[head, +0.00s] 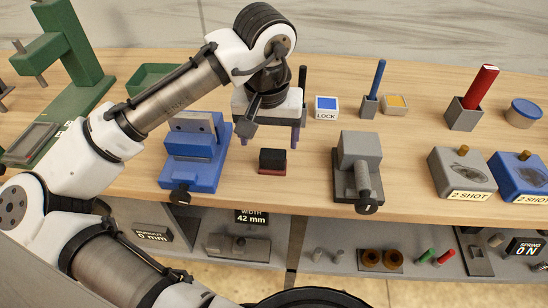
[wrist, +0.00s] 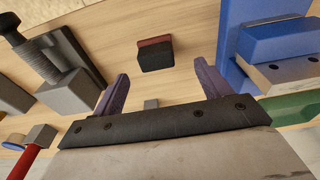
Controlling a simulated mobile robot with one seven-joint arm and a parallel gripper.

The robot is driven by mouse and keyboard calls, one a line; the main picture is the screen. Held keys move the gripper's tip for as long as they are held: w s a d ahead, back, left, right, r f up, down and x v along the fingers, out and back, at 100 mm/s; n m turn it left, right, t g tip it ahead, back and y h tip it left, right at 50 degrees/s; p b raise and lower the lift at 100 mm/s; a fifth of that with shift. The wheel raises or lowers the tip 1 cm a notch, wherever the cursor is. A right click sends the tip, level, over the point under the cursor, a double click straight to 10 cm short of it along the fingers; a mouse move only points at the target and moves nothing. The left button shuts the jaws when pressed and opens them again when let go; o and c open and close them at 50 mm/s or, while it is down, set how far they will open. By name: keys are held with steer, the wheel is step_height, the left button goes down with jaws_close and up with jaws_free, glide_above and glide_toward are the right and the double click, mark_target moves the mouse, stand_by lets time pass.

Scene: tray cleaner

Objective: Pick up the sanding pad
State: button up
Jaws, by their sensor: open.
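The sanding pad appears to be the small black block with a dark red base (head: 272,157). It sits on the wooden bench between a blue vise and a grey vise. In the wrist view the pad (wrist: 155,54) lies just beyond the fingertips, roughly midway between them. My gripper (head: 270,140) is open and empty, above and behind the pad in the head view. Its two purple fingers also show in the wrist view (wrist: 161,75), spread wider than the pad. They do not appear to touch it.
The blue vise (head: 195,155) stands close left of the pad, and the grey vise (head: 358,168) stands to the right. Behind are a LOCK box (head: 326,107) and a blue stick in a holder (head: 376,80). The bench around the pad is bare. A shelf (head: 330,262) lies below the front edge.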

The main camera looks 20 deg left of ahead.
mark_target(273, 153)
steer(key=shift+w+d+f+p, duration=0.1)
steer(key=shift+w+f+p, duration=0.1)
steer(key=shift+f, duration=0.9)
steer(key=shift+w+f+p, duration=0.15)
steer(key=shift+w+f, duration=0.1)
steer(key=shift+f, duration=0.85)
steer(key=shift+w+d+f+p, duration=0.1)
steer(key=shift+w+f+p, duration=0.1)
steer(key=shift+f, duration=0.9)
steer(key=c, duration=1.1)
